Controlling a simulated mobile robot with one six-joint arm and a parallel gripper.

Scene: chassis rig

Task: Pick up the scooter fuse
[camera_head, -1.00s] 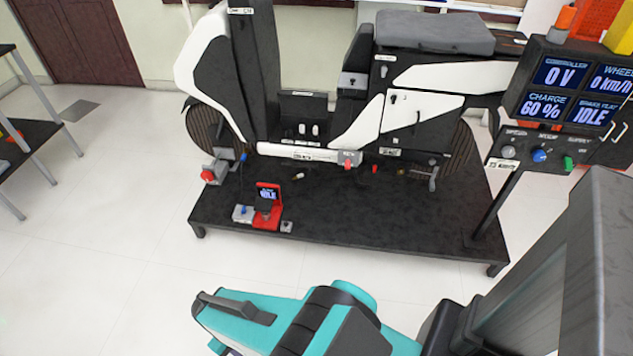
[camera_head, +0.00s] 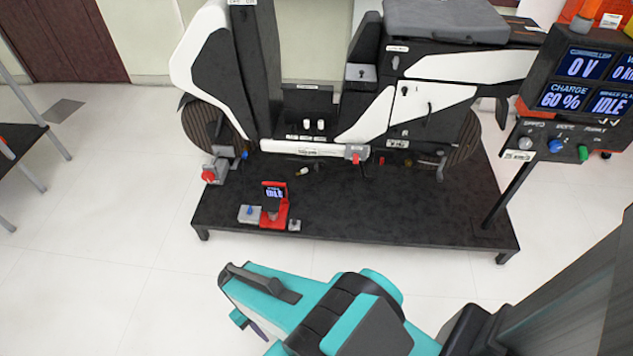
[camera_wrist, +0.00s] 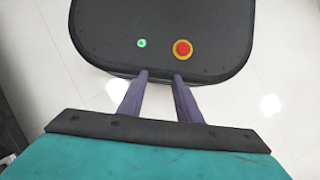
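The scooter (camera_head: 365,137) stands on a low black platform (camera_head: 350,215) ahead of me in the head view. A small pale piece (camera_head: 304,170) lies on the platform just below the scooter's footboard; it is too small to tell whether it is the fuse. I cannot make out the fuse for sure elsewhere. My gripper (camera_wrist: 160,76) shows in the wrist view with its two purple fingers apart and nothing between them. In the head view my teal arm is in front of the platform, and a purple finger shows at its lower left end.
A red stand with a small screen (camera_head: 273,193) and a grey box (camera_head: 250,213) stand at the platform's front left. A display panel (camera_head: 575,90) on a post rises at the right. Another table (camera_head: 20,138) is at the far left. The pale floor before the platform is clear.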

